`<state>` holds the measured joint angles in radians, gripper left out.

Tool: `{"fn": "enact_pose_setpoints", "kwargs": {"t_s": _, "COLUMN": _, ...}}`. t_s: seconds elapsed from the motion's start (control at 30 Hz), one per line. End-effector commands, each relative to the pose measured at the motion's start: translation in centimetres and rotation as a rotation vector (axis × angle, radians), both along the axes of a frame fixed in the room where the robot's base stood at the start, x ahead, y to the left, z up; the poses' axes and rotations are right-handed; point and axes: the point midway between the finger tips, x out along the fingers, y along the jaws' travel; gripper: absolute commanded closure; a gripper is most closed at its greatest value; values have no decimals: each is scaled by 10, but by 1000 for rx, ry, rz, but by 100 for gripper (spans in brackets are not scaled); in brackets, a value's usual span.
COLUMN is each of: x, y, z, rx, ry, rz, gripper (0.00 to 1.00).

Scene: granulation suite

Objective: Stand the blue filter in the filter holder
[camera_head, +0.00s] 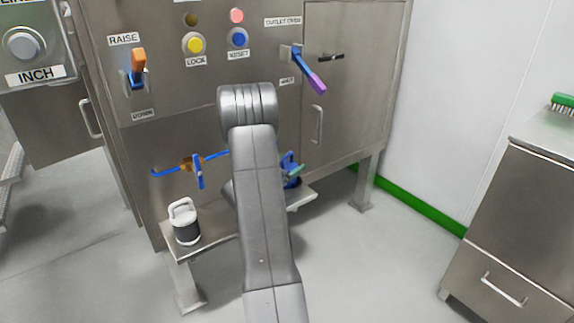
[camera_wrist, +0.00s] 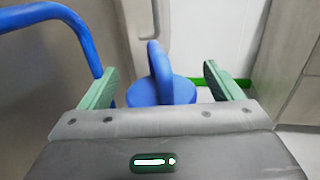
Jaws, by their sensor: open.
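The blue filter (camera_wrist: 178,90) has a round body with an upright loop handle and shows in the middle of the wrist view. In the head view a small part of the blue filter (camera_head: 291,183) shows just right of my arm, low in front of the steel cabinet. My gripper (camera_wrist: 159,70) is open, with one green finger on each side of the filter's handle and clear gaps between. The filter's base is hidden in the wrist view. In the head view my arm hides most of my gripper. I cannot make out the filter holder for certain.
A low shelf (camera_head: 212,238) carries a white-topped dark canister (camera_head: 186,225) left of my arm. A blue pipe (camera_head: 165,172) with a valve runs above it and shows in the wrist view (camera_wrist: 50,12). A steel drawer cabinet (camera_head: 520,220) stands right; the floor between is clear.

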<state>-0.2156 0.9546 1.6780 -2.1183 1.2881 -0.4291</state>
Motion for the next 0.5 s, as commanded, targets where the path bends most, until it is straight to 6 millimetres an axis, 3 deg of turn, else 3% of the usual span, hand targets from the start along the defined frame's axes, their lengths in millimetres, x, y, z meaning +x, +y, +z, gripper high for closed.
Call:
{"fn": "enact_pose_setpoints", "kwargs": {"t_s": 0.03, "x": -2, "y": 3, "z": 8, "rx": 0, "ry": 1, "rz": 2, "gripper": 14}}
{"fn": "enact_pose_setpoints", "kwargs": {"t_s": 0.3, "x": -41, "y": 39, "z": 5, "rx": -1, "ry": 1, "rz": 4, "gripper": 14}}
{"fn": "enact_pose_setpoints", "kwargs": {"t_s": 0.5, "x": -54, "y": 50, "z": 4, "rx": -1, "ry": 1, "rz": 2, "gripper": 14}}
